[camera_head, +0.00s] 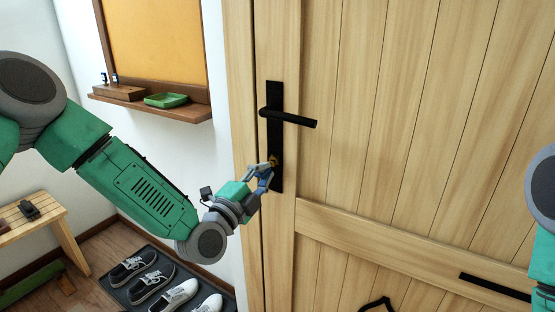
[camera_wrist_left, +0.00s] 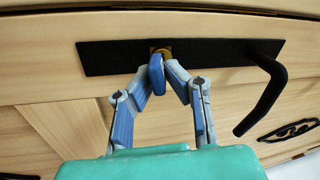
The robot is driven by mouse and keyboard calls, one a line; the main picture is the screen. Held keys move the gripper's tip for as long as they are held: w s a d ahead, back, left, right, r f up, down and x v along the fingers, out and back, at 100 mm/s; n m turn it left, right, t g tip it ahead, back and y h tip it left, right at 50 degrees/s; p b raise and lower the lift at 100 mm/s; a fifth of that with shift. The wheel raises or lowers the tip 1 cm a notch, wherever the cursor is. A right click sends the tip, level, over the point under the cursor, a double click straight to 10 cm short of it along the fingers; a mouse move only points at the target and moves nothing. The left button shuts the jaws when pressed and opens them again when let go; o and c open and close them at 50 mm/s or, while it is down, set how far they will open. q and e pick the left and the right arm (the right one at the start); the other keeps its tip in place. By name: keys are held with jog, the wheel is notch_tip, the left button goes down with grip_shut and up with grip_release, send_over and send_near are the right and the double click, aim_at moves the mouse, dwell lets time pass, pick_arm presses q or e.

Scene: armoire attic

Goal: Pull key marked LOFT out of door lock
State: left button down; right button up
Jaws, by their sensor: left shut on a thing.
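The wooden door (camera_head: 410,120) carries a black lock plate (camera_head: 275,130) with a black lever handle (camera_head: 290,117). My left gripper (camera_head: 267,167) is at the lower part of the plate, at the lock. In the left wrist view the fingertips (camera_wrist_left: 167,72) are shut on the key (camera_wrist_left: 162,51), of which only a small yellowish part shows at the plate. The fingers hide most of the key, and no LOFT marking can be read. I cannot tell how deep the key sits in the lock. My right gripper is not in view; only part of my right arm shows at the right edge.
A wall shelf (camera_head: 150,108) with a green tray (camera_head: 166,100) hangs left of the door. Below are a wooden bench (camera_head: 40,222) and a dark mat (camera_head: 120,293) with several shoes. The lever handle (camera_wrist_left: 262,97) stands out close to the left gripper.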

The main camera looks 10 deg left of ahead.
pick_arm(q)
jog(key=shift+a+v, duration=0.15)
jog(key=shift+v, duration=0.8)
jog(key=shift+a+v, duration=0.15)
jog(key=shift+v, duration=0.8)
jog(key=shift+p+v, duration=0.3)
jog(key=shift+v, duration=0.7)
jog(key=shift+a+f, duration=0.1)
jog(key=shift+f, duration=0.15)
jog(key=v, duration=0.5)
jog(key=shift+s+a+f, duration=0.2)
jog(key=shift+s+a, duration=0.05)
jog(key=shift+a, duration=0.15)
